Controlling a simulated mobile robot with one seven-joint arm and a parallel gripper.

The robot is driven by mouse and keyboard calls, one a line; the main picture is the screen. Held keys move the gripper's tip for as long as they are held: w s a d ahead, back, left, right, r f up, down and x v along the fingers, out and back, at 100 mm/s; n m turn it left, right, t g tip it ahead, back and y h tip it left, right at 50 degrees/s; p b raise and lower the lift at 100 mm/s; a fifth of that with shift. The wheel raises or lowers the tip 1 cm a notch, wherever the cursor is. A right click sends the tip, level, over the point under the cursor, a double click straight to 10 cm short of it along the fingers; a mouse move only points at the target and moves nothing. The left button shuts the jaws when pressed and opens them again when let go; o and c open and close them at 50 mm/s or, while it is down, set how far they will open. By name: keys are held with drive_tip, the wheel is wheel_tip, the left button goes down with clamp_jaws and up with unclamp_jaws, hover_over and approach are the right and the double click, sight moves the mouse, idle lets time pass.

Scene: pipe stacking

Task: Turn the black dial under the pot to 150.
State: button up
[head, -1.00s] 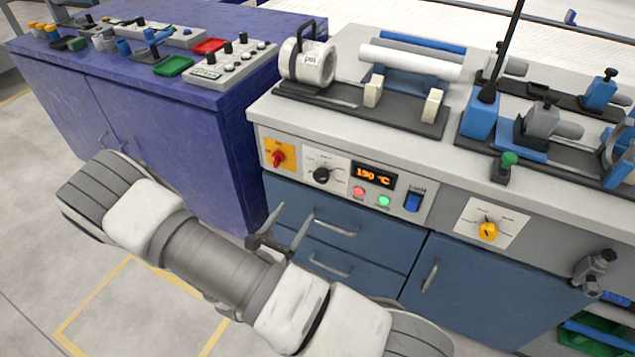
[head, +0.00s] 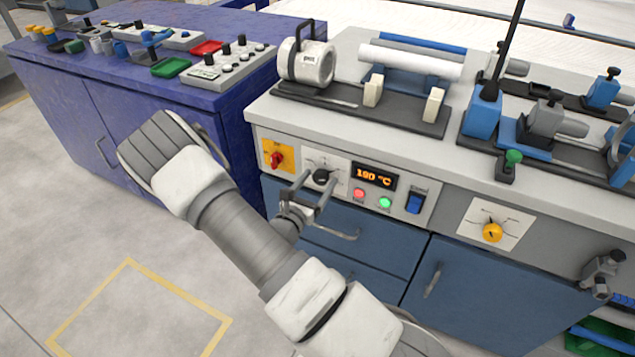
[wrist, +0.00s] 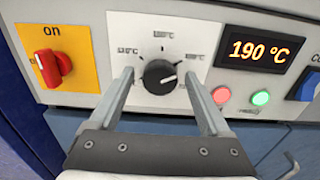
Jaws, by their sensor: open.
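The black dial (head: 321,176) sits on a white scale plate on the front panel, below the white pot (head: 306,62). In the wrist view the dial (wrist: 160,77) has a white pointer mark aimed to the right and slightly up. The scale labels around it are small and blurred. The orange display (wrist: 259,50) beside it reads 190 °C. My gripper (head: 312,188) is open just in front of the panel. In the wrist view my gripper (wrist: 160,80) has one finger on each side of the dial, with visible gaps; contact is not seen.
A red switch on an orange plate (wrist: 52,68) is left of the dial. Red (head: 358,192) and green (head: 384,203) buttons and a blue rocker switch (head: 414,203) are to the right. Blue drawers with handles (head: 330,232) lie below. A yellow knob (head: 492,233) is farther right.

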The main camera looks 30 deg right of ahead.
drive_tip(key=shift+c, duration=0.3)
clamp_jaws()
drive_tip(key=shift+r+n+p, duration=0.1)
drive_tip(key=shift+n+p, duration=0.3)
drive_tip(key=shift+p, duration=0.15)
drive_tip(key=shift+r+n+p, duration=0.1)
drive_tip(key=shift+n+p, duration=0.9)
drive_tip(key=shift+p, duration=0.1)
drive_tip(key=n+p, duration=0.2)
drive_tip(key=shift+n, duration=0.4)
drive_tip(key=n+p, duration=0.2)
drive_tip(key=n, duration=0.1)
drive_tip(key=shift+p, duration=0.35)
drive_tip(key=shift+f+n+p, duration=0.2)
drive_tip(key=shift+n+p, duration=0.5)
drive_tip(key=shift+n, duration=0.9)
